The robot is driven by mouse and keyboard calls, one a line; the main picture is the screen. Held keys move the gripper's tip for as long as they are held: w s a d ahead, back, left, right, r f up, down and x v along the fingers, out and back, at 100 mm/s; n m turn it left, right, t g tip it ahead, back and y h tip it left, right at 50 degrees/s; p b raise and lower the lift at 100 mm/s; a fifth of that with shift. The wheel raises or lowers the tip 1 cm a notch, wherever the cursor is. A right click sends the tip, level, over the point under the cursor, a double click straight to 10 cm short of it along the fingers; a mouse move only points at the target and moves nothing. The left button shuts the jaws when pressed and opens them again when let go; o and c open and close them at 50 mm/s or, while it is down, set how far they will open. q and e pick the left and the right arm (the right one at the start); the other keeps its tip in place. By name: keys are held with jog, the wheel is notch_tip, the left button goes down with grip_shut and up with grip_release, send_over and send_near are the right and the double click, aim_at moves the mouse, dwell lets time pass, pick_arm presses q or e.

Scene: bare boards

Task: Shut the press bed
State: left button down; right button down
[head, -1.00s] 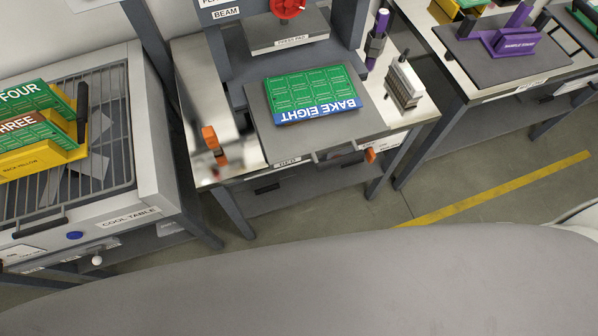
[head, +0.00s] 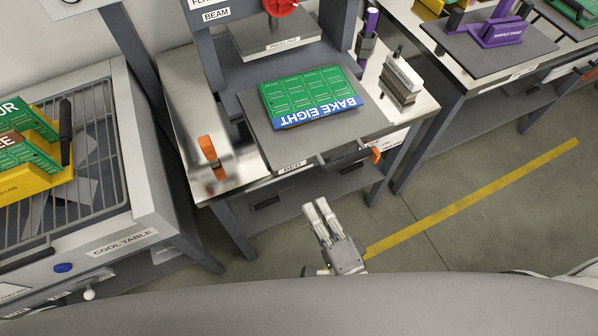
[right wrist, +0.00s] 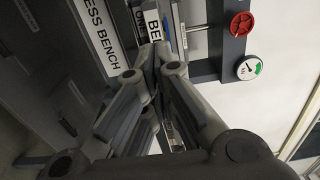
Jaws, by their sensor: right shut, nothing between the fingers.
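The press bed (head: 255,122) is a grey plate pulled forward on the press bench, with its dark handle (head: 341,152) and BED label at the front edge. A green board with a blue BAKE EIGHT edge (head: 312,93) lies on it. The press pad (head: 270,41) hangs behind the bed, under the beam. My right gripper (head: 318,205) is shut and empty, in front of and below the bed's front edge, apart from the handle. In the right wrist view its fingers (right wrist: 153,62) are together, with bench labels beyond. My left gripper is not in view.
The cool table (head: 150,200) with a yellow rack of green boards stands at the left. Open floor (head: 470,220) lies at the right front.

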aim_at(293, 166)
jog(key=p+x, duration=0.1)
jog(key=x, duration=0.9)
jog(key=shift+f, duration=0.1)
jog(key=shift+w, duration=0.1)
jog(key=x, duration=0.5)
jog(key=shift+s, duration=0.3)
